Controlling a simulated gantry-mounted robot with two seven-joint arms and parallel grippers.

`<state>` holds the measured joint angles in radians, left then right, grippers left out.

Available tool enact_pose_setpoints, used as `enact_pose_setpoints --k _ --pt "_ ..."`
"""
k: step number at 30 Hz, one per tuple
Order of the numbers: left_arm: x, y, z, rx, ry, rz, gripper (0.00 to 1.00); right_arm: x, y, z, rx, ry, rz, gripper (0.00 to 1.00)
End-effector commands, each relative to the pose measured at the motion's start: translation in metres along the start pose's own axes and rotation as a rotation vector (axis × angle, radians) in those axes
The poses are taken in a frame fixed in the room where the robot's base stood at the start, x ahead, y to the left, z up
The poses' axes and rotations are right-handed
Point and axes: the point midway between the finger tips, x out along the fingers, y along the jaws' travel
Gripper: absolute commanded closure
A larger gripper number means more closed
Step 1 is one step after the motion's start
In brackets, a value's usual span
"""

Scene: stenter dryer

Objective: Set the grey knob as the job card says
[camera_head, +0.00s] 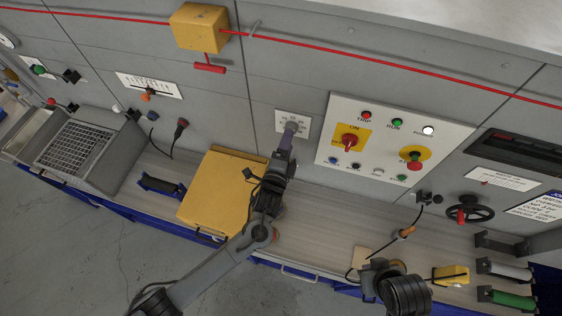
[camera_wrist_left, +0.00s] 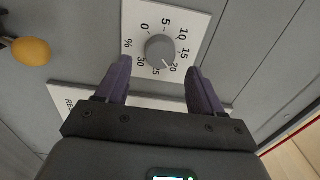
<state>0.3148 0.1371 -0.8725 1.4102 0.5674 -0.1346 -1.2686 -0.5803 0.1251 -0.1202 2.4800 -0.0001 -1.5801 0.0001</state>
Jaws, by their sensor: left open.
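The grey knob (camera_wrist_left: 160,50) sits on a white square dial plate (camera_wrist_left: 196,22) marked 0 to 30 %. Its white pointer mark faces between 20 and 25, seemingly nearer 20. In the head view the dial plate (camera_head: 281,120) is on the grey wall panel, and my gripper partly covers it. My left gripper (camera_head: 288,142) is open just in front of the knob; in the left wrist view its purple fingers lie either side, apart from it. The job card (camera_head: 540,206) is cut off at the right edge and its values are too small to read.
A white switch panel (camera_head: 330,172) with a red rotary switch and an emergency stop is right of the dial. A yellow box (camera_head: 215,195) stands on the bench below left. A red pull cord (camera_head: 320,46) runs above. A handwheel (camera_head: 470,211) is at right.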

Motion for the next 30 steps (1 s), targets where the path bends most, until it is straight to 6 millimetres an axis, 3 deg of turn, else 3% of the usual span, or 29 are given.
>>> enact_pose_setpoints --k 6,13,30 --pt "-0.037 0.003 0.000 -0.002 0.001 0.002 0.33 0.009 0.000 0.003 -0.001 0.000 0.001 1.00" --pt "-0.063 0.002 0.000 -0.001 0.001 0.001 0.33 0.014 -0.001 0.004 0.001 0.000 -0.001 1.00" --pt "-0.070 0.000 0.000 -0.001 0.000 0.000 0.33 0.014 -0.003 0.004 0.008 0.001 -0.007 1.00"
